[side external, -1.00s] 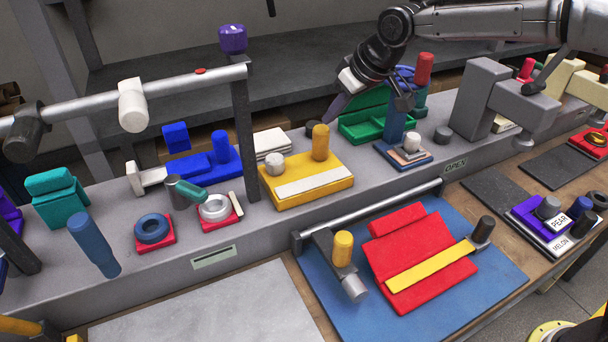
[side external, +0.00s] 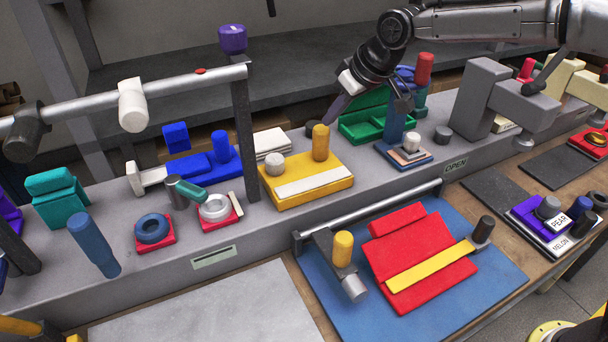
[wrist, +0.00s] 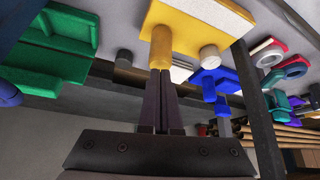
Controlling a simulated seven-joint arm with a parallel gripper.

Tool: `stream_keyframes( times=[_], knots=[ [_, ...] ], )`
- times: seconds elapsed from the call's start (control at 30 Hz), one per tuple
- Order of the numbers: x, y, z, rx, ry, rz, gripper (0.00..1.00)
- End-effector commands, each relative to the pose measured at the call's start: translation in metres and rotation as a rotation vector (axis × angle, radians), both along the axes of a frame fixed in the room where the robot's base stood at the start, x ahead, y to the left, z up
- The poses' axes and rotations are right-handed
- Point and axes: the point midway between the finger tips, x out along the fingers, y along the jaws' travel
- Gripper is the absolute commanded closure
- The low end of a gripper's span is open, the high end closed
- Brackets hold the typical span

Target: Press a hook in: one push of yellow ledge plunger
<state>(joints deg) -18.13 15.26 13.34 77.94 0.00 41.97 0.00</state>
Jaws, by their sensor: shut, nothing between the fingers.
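The yellow ledge plunger (side external: 320,142) is an upright yellow cylinder at the back right of a yellow block (side external: 345,185) on the grey ledge. It also shows in the wrist view (wrist: 161,42). My gripper (side external: 330,120) is shut and empty, its dark purple fingers slanting down to just behind the plunger's top. In the wrist view the fingertips (wrist: 160,73) meet the plunger's end in the picture. I cannot tell whether they touch it. No hook can be made out.
A grey-white knob (side external: 274,163) and a pale strip (side external: 314,180) are on the same yellow block. A dark peg (side external: 311,128) stands close behind it. A green tray (side external: 362,127) and a blue post (side external: 396,120) are to the right. A grey upright post (side external: 245,140) stands to the left.

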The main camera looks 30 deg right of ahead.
Motion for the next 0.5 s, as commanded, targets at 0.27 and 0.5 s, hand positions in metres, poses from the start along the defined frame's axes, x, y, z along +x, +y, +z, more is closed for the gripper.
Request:
stream_keyframes(
  times=[0.27,0.5],
  knots=[
    [0.0,0.0,-0.008,0.0,0.001,0.0,1.0],
    [0.0,0.0,-0.014,0.0,0.0,0.0,1.0]
  ],
)
